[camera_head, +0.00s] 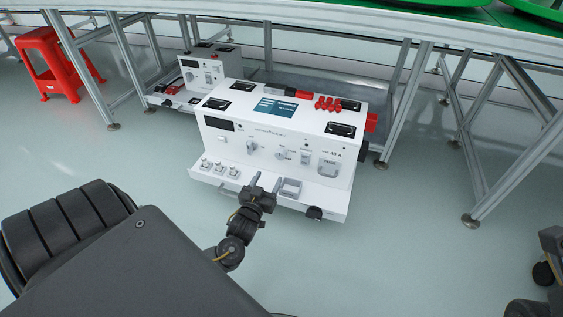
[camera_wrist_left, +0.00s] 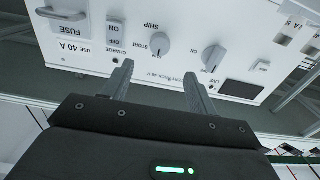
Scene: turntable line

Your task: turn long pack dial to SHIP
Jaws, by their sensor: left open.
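The dial (camera_head: 282,155) is a grey knob on the front of a white test box (camera_head: 215,142). My left gripper (camera_head: 265,184) is open and empty in front of the box, below the dial in the head view. In the wrist view the fingertips (camera_wrist_left: 158,70) are spread on either side of the dial's line, apart from it. My right gripper does not show.
A second knob (camera_wrist_left: 213,58) with ON/OFF labels sits beside the dial. A switch (camera_head: 305,157) and a fuse handle (camera_head: 328,166) are on its other side. The box's lower ledge (camera_head: 325,200) juts forward. A smaller box (camera_head: 208,70) and a red stool (camera_head: 55,62) stand behind.

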